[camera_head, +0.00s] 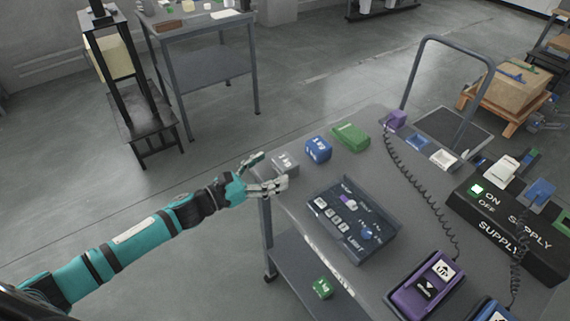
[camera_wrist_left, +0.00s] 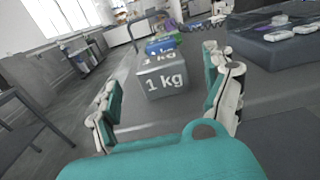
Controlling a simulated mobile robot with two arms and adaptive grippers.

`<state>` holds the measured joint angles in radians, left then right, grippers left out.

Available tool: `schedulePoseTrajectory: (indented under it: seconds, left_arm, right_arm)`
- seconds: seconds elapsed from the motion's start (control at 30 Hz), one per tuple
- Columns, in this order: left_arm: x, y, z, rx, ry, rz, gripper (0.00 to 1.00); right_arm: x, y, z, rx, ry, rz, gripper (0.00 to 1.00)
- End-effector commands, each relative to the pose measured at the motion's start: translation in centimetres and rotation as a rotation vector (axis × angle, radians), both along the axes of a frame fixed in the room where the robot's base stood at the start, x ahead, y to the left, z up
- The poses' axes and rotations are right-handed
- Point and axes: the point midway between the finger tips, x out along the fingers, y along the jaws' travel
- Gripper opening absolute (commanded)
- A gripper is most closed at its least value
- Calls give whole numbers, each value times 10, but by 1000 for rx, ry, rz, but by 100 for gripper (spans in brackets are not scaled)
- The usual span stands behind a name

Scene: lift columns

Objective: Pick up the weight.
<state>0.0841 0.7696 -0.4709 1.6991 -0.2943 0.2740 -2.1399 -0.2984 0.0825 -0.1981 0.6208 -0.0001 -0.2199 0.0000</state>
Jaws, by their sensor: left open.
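A grey block weight (camera_head: 285,163) sits near the left corner of the grey cart top. In the left wrist view the weight (camera_wrist_left: 163,76) reads "1 kg" and lies ahead between my fingers. My left gripper (camera_head: 273,170) is open at the cart's corner, with its fingers spread just short of the weight or beside it. Contact cannot be told. A blue weight (camera_head: 318,150) and a longer green weight (camera_head: 351,136) stand behind the grey one in a row. A small green weight (camera_head: 322,287) is lower down, apparently on the cart's lower shelf. My right gripper is not in view.
A dark control box (camera_head: 350,222) with buttons stands close to the weights on the cart (camera_head: 300,200). A purple pendant (camera_head: 428,283) with a coiled cord and a black supply box (camera_head: 510,230) are at the right. The floor left of the cart is open.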

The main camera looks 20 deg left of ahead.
Motion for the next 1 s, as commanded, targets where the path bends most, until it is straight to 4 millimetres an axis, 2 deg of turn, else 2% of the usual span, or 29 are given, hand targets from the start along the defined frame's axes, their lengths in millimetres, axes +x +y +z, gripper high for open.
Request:
schedulePoseTrajectory:
  seconds: [0.17, 0.3, 0.63, 1.0]
  left_arm:
    - [20, -17, 10, -2, -3, 0, 85]
    - [34, -28, 8, -2, -1, 0, 85]
    - [38, -32, 5, 0, 0, 0, 83]
    - [38, -31, 5, 0, 0, 0, 35]
  right_arm:
    - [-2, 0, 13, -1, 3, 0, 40]
    - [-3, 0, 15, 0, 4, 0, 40]
    - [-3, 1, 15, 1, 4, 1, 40]
    - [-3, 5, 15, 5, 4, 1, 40]
